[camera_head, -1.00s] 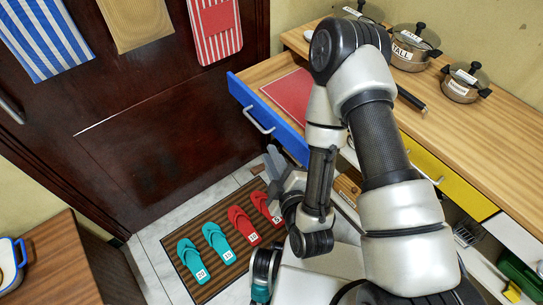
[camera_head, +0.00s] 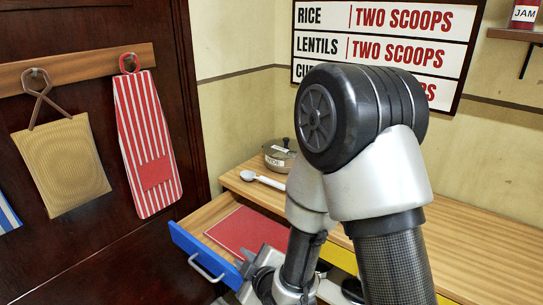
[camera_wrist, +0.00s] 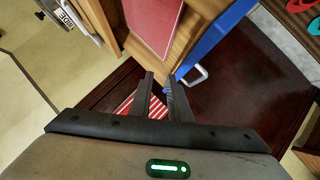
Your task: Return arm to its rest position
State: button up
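My arm (camera_head: 390,250) is folded in front of the counter and hides part of it. My gripper (camera_wrist: 160,76) shows in the wrist view with its two dark fingers apart and nothing held between them. In the head view the gripper is low, near the open drawer's front, and partly cut off by the frame.
The blue-fronted drawer (camera_head: 204,262) is open, with a red flat item (camera_head: 248,232) inside. A pot (camera_head: 279,155) and a white ladle (camera_head: 262,180) rest on the wooden counter (camera_head: 475,255).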

jog(key=s+d+r+m+g+h, duration=0.2)
jog(key=d+r+m+h, duration=0.35)
jog(key=d+r, duration=0.8)
jog(key=s+d+r+m+g, duration=0.2)
jog(key=s+d+r+m, duration=0.25)
jog(key=s, duration=0.45)
jog(key=s+d+r+m+g, duration=0.1)
jog(key=s+d+r+m, duration=0.3)
jog(key=s, duration=0.5)
notch_tip(320, 180, up, 20)
jog(key=p, duration=2)
jog(key=shift+w+a+r, duration=0.25)
jog(key=shift+a, duration=0.15)
jog(key=shift+a, duration=0.1)
